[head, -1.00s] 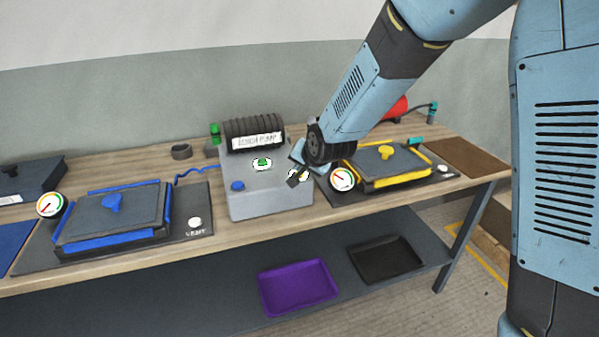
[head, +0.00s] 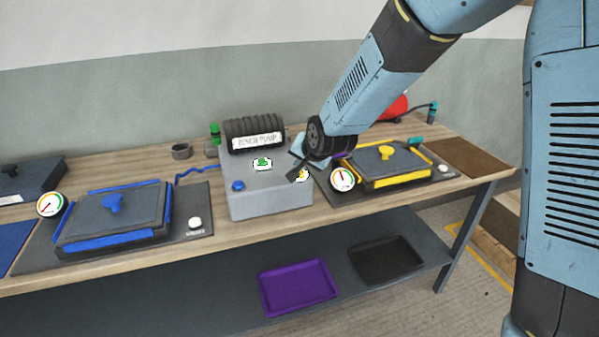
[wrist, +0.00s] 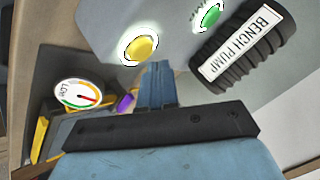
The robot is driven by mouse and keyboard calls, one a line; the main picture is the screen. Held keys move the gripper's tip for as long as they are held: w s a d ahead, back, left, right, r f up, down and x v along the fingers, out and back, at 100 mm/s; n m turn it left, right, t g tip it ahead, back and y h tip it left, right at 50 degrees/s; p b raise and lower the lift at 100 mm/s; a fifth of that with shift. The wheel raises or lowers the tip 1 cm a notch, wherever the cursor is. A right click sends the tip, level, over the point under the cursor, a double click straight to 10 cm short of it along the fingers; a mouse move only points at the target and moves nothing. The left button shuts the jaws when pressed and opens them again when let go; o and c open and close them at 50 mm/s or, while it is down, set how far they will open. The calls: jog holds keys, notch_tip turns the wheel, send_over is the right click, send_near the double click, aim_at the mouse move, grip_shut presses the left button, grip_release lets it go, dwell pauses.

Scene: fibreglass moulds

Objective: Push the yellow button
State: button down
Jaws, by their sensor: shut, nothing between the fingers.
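The yellow button (wrist: 141,48) sits on a white disc on top of the grey bench pump box. In the head view the yellow button (head: 303,175) is partly hidden by my gripper (head: 294,174). In the wrist view my gripper (wrist: 157,68) is shut and empty, with its fingertips just beside the yellow button; I cannot tell whether they touch it. The grey pump box (head: 270,199) also carries a green button (head: 262,163) and a blue button (head: 238,185). The green button shows in the wrist view (wrist: 210,15).
A black ribbed cylinder labelled BENCH PUMP (head: 254,134) stands behind the buttons. A gauge (head: 341,179) and a yellow-edged mould (head: 388,168) lie to the right. A blue-edged mould (head: 112,222) lies left. Purple (head: 298,287) and black (head: 386,260) trays lie on the lower shelf.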

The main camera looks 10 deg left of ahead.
jog(key=shift+r, duration=2.65)
jog(key=shift+d, duration=0.1)
